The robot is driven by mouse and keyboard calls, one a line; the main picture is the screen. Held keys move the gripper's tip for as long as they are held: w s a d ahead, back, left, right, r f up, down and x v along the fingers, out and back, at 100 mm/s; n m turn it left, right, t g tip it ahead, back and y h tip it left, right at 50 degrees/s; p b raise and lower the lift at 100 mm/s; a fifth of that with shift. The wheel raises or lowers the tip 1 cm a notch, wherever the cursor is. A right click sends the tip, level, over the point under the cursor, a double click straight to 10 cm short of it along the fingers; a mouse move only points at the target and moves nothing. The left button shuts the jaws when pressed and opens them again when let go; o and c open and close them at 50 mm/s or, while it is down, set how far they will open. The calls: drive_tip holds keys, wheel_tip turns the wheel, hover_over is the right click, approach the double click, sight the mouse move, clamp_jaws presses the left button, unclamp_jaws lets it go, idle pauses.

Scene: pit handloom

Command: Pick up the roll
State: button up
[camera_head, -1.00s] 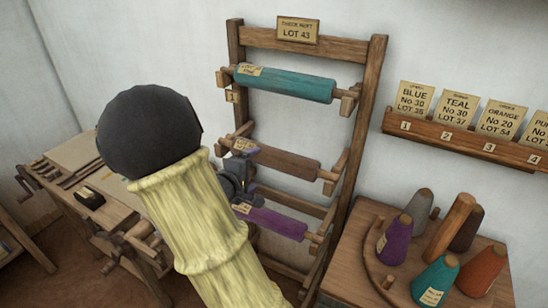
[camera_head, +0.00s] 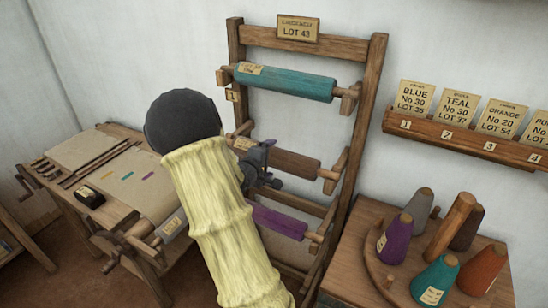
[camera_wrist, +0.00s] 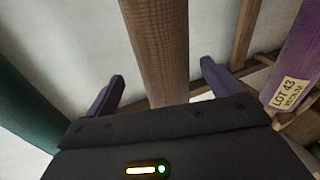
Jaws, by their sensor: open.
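Three rolls hang on a wooden rack (camera_head: 375,95): a teal roll (camera_head: 285,82) on top, a brown roll (camera_head: 290,163) in the middle and a purple roll (camera_head: 278,220) below. My gripper (camera_head: 265,170) is at the middle roll and hides part of it. In the wrist view my gripper (camera_wrist: 163,75) is open, with the brown roll (camera_wrist: 155,40) showing between its two fingers. I cannot tell how deep it sits between them. The purple roll (camera_wrist: 298,60), tagged LOT 43, is at right; the teal roll (camera_wrist: 25,105) is at left.
A card reading LOT 43 (camera_head: 298,28) tops the rack. At right, a table holds several cones, including a purple cone (camera_head: 394,240). A card shelf (camera_head: 470,140) is on the wall. A wooden loom (camera_head: 120,205) stands at left, beyond my arm.

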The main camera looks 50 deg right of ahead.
sight(276, 156)
drive_tip(key=shift+w+d+f, duration=0.15)
drive_tip(key=shift+d+f, duration=0.05)
drive_tip(key=shift+d, duration=0.35)
drive_tip(key=shift+f+p+x, duration=0.15)
drive_tip(key=shift+p+x, duration=0.25)
drive_tip(key=shift+x, duration=0.95)
drive_tip(key=shift+f+p+x, duration=0.15)
drive_tip(key=shift+p+x, duration=0.25)
drive_tip(key=shift+x, duration=0.9)
drive_tip(key=shift+w+a, duration=0.15)
drive_tip(key=shift+a, duration=0.05)
drive_tip(key=shift+r, duration=0.1)
drive_tip(key=c, duration=1.5)
